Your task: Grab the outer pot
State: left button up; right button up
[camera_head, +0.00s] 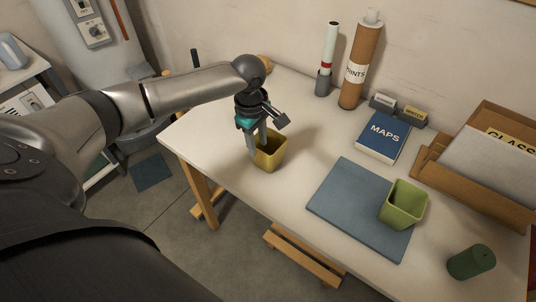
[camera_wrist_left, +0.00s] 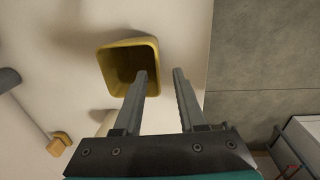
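A yellow square pot (camera_head: 273,153) stands upright on the white table near its left front edge. It also shows in the left wrist view (camera_wrist_left: 112,57), with its empty opening facing the camera. A green square pot (camera_head: 404,205) stands on the blue mat to the right. Nothing visible marks either as the outer pot. My left gripper (camera_head: 257,149) is open at the yellow pot. In the left wrist view its fingers (camera_wrist_left: 160,73) are apart, one over the opening and one outside the near wall. I cannot tell whether they touch it. My right gripper is out of view.
The blue mat (camera_head: 345,203) covers the front middle of the table (camera_head: 220,122).

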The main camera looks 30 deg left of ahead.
aim_at(260, 158)
pick_arm(q)
jog(key=f, duration=0.1)
jog(key=f+b, duration=0.1)
jog(key=f, duration=0.3)
jog(key=shift+w+d+f+b, duration=0.1)
jog(key=shift+w+f+b, duration=0.05)
jog(key=shift+w+b, duration=0.25)
jog(key=shift+c, duration=0.3)
grip_shut()
dwell(0.7)
